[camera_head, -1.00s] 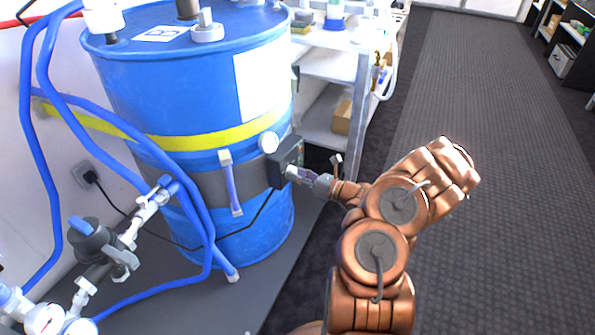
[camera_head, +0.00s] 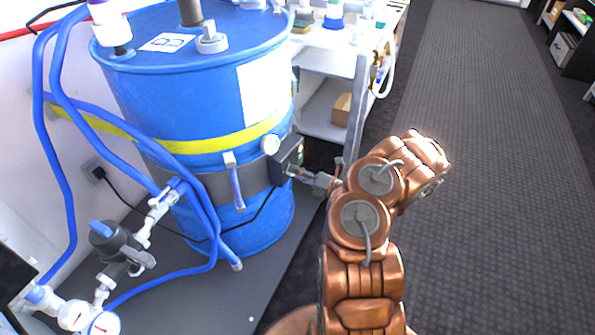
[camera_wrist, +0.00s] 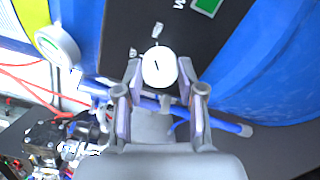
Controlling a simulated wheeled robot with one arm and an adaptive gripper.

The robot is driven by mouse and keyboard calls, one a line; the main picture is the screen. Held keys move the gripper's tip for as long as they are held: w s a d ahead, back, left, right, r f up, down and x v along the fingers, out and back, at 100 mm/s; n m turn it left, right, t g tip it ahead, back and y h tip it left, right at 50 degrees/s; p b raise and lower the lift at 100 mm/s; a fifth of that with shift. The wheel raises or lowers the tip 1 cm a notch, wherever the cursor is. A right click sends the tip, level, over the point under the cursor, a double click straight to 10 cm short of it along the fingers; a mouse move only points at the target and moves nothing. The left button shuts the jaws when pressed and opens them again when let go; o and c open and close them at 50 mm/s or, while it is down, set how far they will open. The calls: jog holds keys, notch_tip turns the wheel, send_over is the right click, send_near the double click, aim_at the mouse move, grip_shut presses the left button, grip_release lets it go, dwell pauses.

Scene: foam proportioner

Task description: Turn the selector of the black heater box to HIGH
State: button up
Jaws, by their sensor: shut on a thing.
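The black heater box (camera_head: 285,157) sits on the dark band around the blue drum. In the wrist view its dark face (camera_wrist: 165,28) fills the top middle, with a green patch at the upper right and white markings. The selector is a round white knob (camera_wrist: 159,67) with a short dark line on its face. My gripper (camera_wrist: 160,82) has one finger on each side of the knob and is shut on it. In the head view my gripper (camera_head: 292,172) meets the right side of the box, and the knob is hidden there.
The blue drum (camera_head: 190,95) stands behind the box, with a white round dial (camera_head: 270,145) beside it. Blue hoses (camera_head: 205,205) and a valve assembly (camera_head: 115,245) are at left. A white shelf unit (camera_head: 330,62) stands behind my arm. The carpet at right (camera_head: 500,170) is clear.

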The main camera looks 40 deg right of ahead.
jog(key=shift+m, duration=0.6)
jog(key=o, duration=1.1)
jog(key=shift+o, duration=0.2)
jog(key=v, duration=1.2)
jog(key=shift+r, duration=0.1)
